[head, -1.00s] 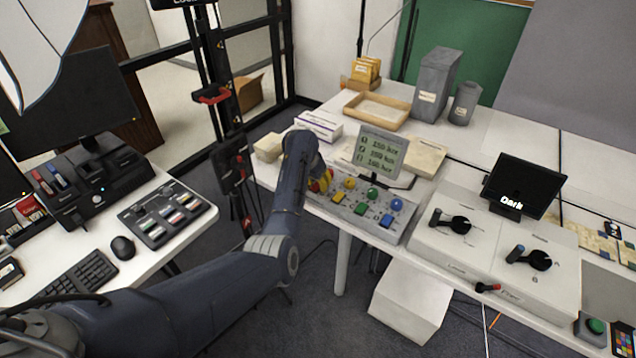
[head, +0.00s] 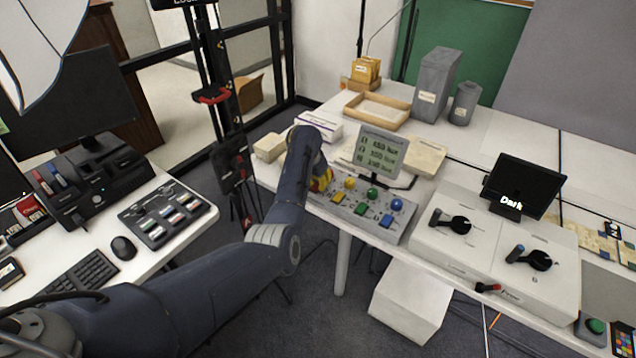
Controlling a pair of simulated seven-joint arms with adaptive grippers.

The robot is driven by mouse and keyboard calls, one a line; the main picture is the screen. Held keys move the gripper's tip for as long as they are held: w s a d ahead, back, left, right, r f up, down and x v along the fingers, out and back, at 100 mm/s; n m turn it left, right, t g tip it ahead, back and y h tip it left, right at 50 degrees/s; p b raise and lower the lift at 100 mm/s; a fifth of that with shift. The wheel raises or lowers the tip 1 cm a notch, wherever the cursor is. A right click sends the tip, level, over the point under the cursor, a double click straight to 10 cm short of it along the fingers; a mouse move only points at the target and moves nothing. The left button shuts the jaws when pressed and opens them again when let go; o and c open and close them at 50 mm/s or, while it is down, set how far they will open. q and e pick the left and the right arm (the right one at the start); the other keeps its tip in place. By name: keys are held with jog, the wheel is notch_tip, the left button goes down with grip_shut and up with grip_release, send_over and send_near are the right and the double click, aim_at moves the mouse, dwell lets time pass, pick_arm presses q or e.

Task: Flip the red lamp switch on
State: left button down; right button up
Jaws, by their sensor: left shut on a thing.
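The grey control panel (head: 380,232) lies along the left front of the right-hand table. It has yellow (head: 349,183), green (head: 372,193) and blue (head: 397,204) round lamps. Below them are yellow (head: 338,197), green (head: 361,208) and blue (head: 387,221) switches. My left gripper (head: 321,180) is down at the panel's left end, where some red and yellow shows beside it. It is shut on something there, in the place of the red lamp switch. My arm hides most of that switch and the fingertips. My right gripper is not in view.
A small display (head: 380,152) stands behind the panel. To its right are two white units with black dials (head: 450,224) and a dark "Dark" screen (head: 523,186). A wooden tray (head: 377,110) and grey boxes stand behind. A keyboard (head: 75,280) is on the left desk.

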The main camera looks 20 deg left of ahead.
aim_at(317, 185)
pick_arm(q)
jog(key=shift+w+f+g+y, duration=0.15)
jog(key=shift+g+y, duration=0.15)
jog(key=shift+g, duration=0.6)
jog(key=c, duration=1.5)
grip_release()
jog(key=shift+s+a+r, duration=0.1)
jog(key=shift+s+r, duration=0.1)
jog(key=shift+r, duration=1.8)
jog(key=shift+s+d+r, duration=0.1)
jog(key=shift+s+r, duration=0.05)
jog(key=shift+r, duration=1.85)
jog(key=shift+s+a+r, duration=0.1)
jog(key=shift+s+r, duration=0.1)
jog(key=shift+r, duration=1.8)
